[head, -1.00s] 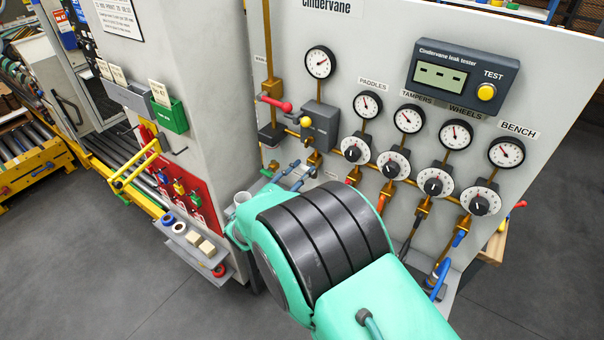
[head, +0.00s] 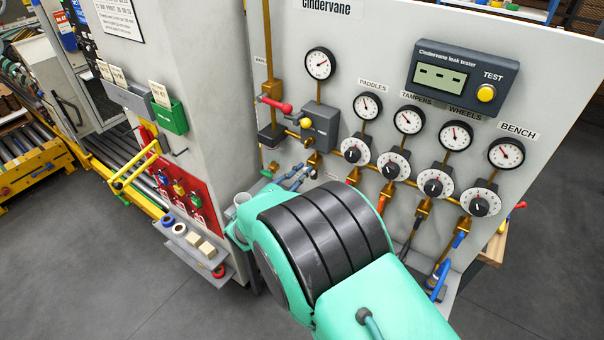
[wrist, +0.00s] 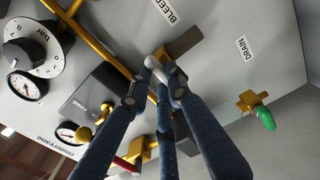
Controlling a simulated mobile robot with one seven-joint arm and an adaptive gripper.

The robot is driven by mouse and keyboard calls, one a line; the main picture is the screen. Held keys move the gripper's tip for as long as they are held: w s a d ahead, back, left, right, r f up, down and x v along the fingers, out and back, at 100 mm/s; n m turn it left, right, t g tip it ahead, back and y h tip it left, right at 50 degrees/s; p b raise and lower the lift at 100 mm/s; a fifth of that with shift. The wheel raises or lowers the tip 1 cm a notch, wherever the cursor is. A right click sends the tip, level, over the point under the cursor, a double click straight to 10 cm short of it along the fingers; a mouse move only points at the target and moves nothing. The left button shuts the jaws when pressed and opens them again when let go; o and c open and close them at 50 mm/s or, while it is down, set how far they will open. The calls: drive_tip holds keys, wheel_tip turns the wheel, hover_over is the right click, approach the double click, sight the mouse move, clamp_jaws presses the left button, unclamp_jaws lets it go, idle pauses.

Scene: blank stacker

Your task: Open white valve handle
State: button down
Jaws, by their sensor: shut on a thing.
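The white valve handle (wrist: 156,68) shows in the wrist view below the BLEED label, on a brass fitting with a dull brown stub. Its pale bar runs down between my dark blue fingers. My gripper (wrist: 153,88) is shut on it, with fingers on either side and a third finger in the middle. The fingers cover part of the handle, so its exact angle is hard to read. In the head view my gripper (head: 298,178) is small at the panel's lower left, behind my green arm. I cannot make out the white handle there.
A green drain handle (wrist: 265,117) sits to the right in the wrist view. A red lever (head: 277,104) and a yellow knob (head: 306,122) are above my gripper in the head view. Gauges and dials (head: 436,183) fill the panel's right. A small shelf (head: 190,245) stands left.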

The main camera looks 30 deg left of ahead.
drive_tip(key=n+p, duration=0.2)
drive_tip(key=n, duration=0.4)
drive_tip(key=n+p, duration=0.2)
drive_tip(key=n, duration=0.3)
drive_tip(key=n+p, duration=0.3)
drive_tip(key=n, duration=0.3)
drive_tip(key=shift+a+f+n, duration=0.25)
drive_tip(key=shift+f+n, duration=0.05)
drive_tip(key=shift+f, duration=0.05)
idle(0.4)
drive_tip(key=c, duration=1.6)
unclamp_jaws()
drive_tip(key=shift+s, duration=0.15)
